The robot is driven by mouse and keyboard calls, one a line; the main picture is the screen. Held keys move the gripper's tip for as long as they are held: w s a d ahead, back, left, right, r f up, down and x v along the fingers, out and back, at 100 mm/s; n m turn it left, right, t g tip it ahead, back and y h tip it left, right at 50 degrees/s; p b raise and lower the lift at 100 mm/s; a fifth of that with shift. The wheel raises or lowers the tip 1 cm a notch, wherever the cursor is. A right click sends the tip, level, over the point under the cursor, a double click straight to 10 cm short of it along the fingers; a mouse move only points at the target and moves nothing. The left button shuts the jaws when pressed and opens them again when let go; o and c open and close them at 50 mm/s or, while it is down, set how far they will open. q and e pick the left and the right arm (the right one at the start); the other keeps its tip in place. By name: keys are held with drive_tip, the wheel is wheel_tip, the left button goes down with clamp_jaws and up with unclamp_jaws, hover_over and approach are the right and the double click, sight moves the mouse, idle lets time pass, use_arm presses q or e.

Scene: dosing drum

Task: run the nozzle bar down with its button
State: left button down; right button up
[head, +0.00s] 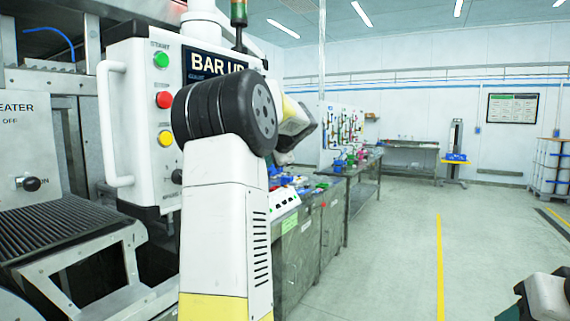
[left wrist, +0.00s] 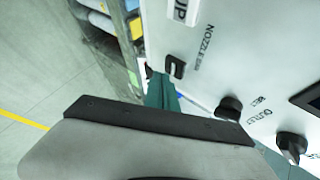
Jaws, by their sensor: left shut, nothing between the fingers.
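The white control panel (head: 136,110) stands at the left of the head view, its display (head: 215,65) reading "BAR UP". In the left wrist view its face (left wrist: 235,55) fills the upper right. A dark control (left wrist: 176,69) sits there beside lettering that looks like "NOZZLE BAR", with "UP" lettering above. My left gripper (left wrist: 160,92) is shut and empty, its teal fingers just beside and below that control. I cannot tell whether they touch it. In the head view my left arm hides the gripper. Part of my right gripper (head: 512,312) shows at the bottom right corner.
Green (head: 161,59), red (head: 164,99) and yellow (head: 165,138) buttons run down the panel beside a white handle (head: 116,125). Black knobs (left wrist: 229,107) sit near the fingers. A ribbed conveyor (head: 60,228) lies left, benches (head: 300,245) behind. The floor at right is open.

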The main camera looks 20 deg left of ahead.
use_arm(q)
drive_tip(key=shift+d, duration=0.15)
drive_tip(key=shift+s+d, duration=0.2)
drive_tip(key=shift+d, duration=2.2)
drive_tip(key=s+d+f+n+h, duration=0.2)
drive_tip(key=s+d+f, duration=0.3)
drive_tip(key=s+d, duration=0.3)
drive_tip(key=s+d+f+n+h, duration=0.2)
drive_tip(key=s+d+f+h, duration=0.3)
drive_tip(key=s+d, duration=0.4)
drive_tip(key=s+d+f+n+g+h, duration=0.1)
drive_tip(key=s+d+f+h, duration=0.3)
drive_tip(key=s, duration=1.3)
drive_tip(key=d+f, duration=0.1)
drive_tip(key=d, duration=0.3)
drive_tip(key=shift+s+d+n, duration=0.3)
drive_tip(key=shift+d+n, duration=0.05)
drive_tip(key=shift+n, duration=0.05)
